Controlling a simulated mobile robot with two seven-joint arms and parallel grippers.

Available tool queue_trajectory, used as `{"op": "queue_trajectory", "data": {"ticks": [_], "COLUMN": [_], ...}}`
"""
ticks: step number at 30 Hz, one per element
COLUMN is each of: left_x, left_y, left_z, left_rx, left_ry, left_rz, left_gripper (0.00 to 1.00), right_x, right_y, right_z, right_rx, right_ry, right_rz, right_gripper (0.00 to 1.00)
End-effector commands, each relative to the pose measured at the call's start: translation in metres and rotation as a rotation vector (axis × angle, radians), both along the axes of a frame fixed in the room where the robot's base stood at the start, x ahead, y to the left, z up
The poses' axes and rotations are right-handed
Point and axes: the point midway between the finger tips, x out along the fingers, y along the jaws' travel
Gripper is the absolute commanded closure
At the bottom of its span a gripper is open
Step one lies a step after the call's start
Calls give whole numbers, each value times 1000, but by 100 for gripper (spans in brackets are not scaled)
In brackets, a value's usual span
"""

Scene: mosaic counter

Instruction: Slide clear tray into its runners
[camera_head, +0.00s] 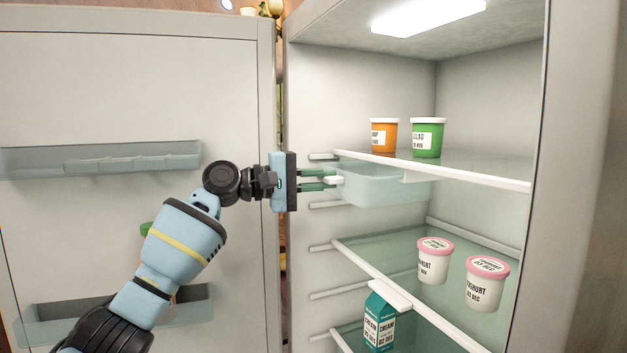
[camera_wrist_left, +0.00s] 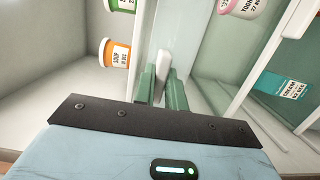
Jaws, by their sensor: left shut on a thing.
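The clear tray (camera_head: 385,187) is inside the fridge, just under the upper glass shelf. Its white tab points left toward the fridge opening. My left gripper (camera_head: 318,180) is shut on this tab, with its green fingers level in the head view. In the left wrist view the white tab (camera_wrist_left: 163,66) sits between the fingers (camera_wrist_left: 162,88). Pale runners (camera_head: 326,204) stick out along the left inner wall. I cannot tell whether the tray's edges rest in a pair of runners; its far side is partly hidden by the shelf. My right gripper is not in view.
Above the tray, the upper shelf (camera_head: 470,175) holds an orange tub (camera_head: 384,135) and a green tub (camera_head: 428,138). Below are two pink-lidded yoghurts (camera_head: 434,262) (camera_head: 487,285) and a teal cream carton (camera_head: 380,322). The open door (camera_head: 130,95) with bins stands left.

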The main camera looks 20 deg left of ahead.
Motion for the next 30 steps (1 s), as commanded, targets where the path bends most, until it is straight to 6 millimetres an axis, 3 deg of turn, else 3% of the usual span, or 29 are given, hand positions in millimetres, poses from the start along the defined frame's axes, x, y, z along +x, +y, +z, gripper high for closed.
{"op": "queue_trajectory", "data": {"ticks": [30], "left_x": [45], "left_y": [-40], "left_z": [0], "left_rx": [-2], "left_ry": [-2], "left_rz": [0], "left_gripper": [100], "right_x": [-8], "right_y": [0], "right_z": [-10], "right_rx": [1], "right_ry": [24], "right_rz": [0], "right_gripper": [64]}}
